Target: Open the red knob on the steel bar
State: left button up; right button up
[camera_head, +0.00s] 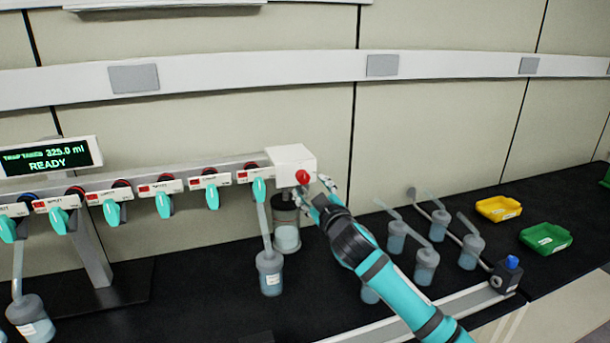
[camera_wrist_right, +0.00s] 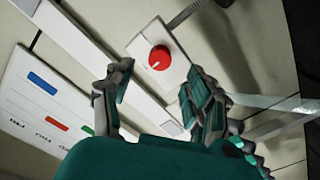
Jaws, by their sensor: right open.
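The red knob (camera_head: 302,176) sits on the front of a white box (camera_head: 287,157) at the right end of the steel bar (camera_head: 140,176). In the right wrist view the knob (camera_wrist_right: 159,58) is round, with a small pale mark on its face. My right gripper (camera_head: 318,188) is just right of the knob in the head view. In the wrist view its open fingers (camera_wrist_right: 155,98) stand on either side below the knob, apart from it, with nothing between them. My left gripper is not in view.
Several teal valves (camera_head: 163,205) line the bar to the left, beside a display reading READY (camera_head: 48,157). More flasks (camera_head: 426,266), a yellow bin (camera_head: 498,209) and a green bin (camera_head: 546,238) stand to the right.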

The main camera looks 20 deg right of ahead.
aim_at(305, 180)
jog(key=w+p, duration=0.1)
jog(key=w, duration=0.5)
jog(key=shift+a, duration=0.1)
grip_shut()
